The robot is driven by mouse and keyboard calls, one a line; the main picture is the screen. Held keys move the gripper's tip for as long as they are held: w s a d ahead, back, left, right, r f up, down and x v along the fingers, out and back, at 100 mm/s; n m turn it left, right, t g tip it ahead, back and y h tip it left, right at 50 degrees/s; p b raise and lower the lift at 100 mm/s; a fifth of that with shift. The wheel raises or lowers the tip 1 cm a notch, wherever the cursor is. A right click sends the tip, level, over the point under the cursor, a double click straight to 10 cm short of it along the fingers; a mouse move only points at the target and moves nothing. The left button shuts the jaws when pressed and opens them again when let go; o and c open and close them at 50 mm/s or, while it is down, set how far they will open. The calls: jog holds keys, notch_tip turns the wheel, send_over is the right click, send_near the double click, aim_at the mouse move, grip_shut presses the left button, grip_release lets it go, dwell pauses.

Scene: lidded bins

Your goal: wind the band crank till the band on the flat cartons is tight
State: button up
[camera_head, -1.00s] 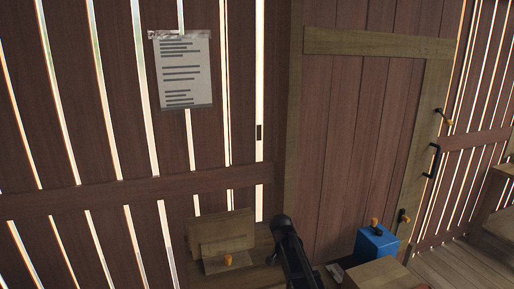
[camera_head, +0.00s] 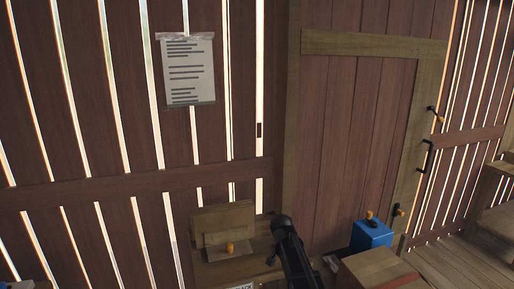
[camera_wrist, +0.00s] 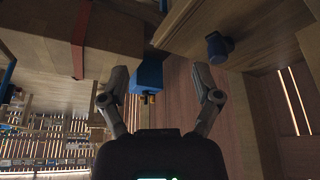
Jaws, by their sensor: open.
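A brown carton (camera_head: 374,265) with a red band (camera_head: 402,281) across it is at the bottom right of the head view, partly cut off. In the wrist view the red band (camera_wrist: 79,40) runs over a brown carton face (camera_wrist: 125,28). A blue box (camera_head: 371,236) with an orange knob (camera_head: 370,215) stands just behind the carton. I cannot tell for sure whether this is the band crank. The wrist view shows the blue box (camera_wrist: 149,73) and orange knob (camera_wrist: 150,98) between my fingers, farther off. My gripper (camera_wrist: 159,78) is open and empty, apart from everything.
A wooden box with a raised board (camera_head: 224,220) and an orange knob (camera_head: 230,248) stands left of my arm. A plank door (camera_head: 355,140) with a black handle (camera_head: 427,157) is behind. A dark blue round part (camera_wrist: 217,46) sits at the upper right in the wrist view.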

jog(key=s+d+f+n+g+y, duration=0.1)
jog(key=s+n, duration=0.3)
jog(key=s, duration=0.7)
jog(key=s+d+n+g+y, duration=0.2)
jog(key=s+d+n, duration=0.1)
jog(key=s, duration=0.8)
jog(key=shift+s+d+f+n, duration=0.15)
jog(key=shift+s+f+n, duration=0.2)
jog(key=shift+n, duration=0.25)
dwell(0.7)
